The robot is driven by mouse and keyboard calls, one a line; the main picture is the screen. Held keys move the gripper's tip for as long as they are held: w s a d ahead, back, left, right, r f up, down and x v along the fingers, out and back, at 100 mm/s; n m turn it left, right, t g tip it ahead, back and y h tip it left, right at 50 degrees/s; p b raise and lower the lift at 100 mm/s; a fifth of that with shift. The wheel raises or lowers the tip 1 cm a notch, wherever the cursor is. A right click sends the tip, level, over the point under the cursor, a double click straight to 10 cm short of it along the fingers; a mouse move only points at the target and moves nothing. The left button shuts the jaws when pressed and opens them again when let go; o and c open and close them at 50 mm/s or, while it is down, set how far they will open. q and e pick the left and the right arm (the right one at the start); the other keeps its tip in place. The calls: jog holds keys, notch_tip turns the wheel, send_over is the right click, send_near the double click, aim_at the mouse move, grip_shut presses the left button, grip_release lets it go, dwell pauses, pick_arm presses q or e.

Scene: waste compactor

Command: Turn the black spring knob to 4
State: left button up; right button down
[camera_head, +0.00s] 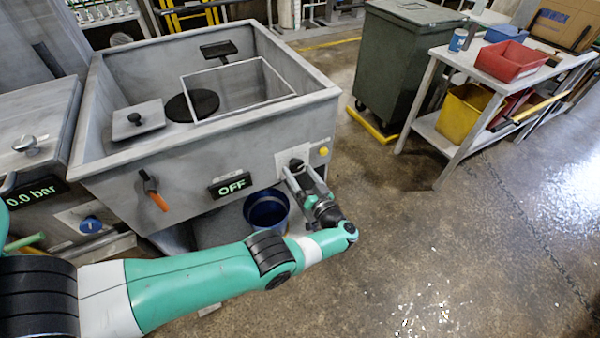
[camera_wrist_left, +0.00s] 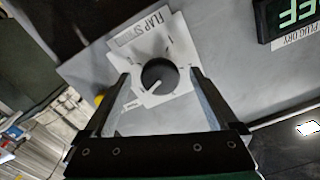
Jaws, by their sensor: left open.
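The black spring knob (camera_wrist_left: 160,76) sits on a white dial plate (camera_wrist_left: 178,38) on the grey front panel. Its label reads as "FLAP S..." with the rest hard to make out. A pale pointer mark on the knob points to the lower left in the left wrist view; the scale figures are too small to read. In the head view the knob (camera_head: 296,164) is at the right end of the panel. My left gripper (camera_head: 293,172) is open in front of it. In the left wrist view its fingers (camera_wrist_left: 163,80) stand either side of the knob; contact cannot be told.
A yellow button (camera_head: 323,151) is right of the knob. An "OFF" display (camera_head: 230,185) and an orange-handled lever (camera_head: 153,190) are to the left. A blue bucket (camera_head: 267,207) stands below.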

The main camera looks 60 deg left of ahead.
pick_arm(q)
jog(key=d, duration=1.1)
jog(key=shift+w+d+b, duration=0.2)
jog(key=shift+b, duration=0.15)
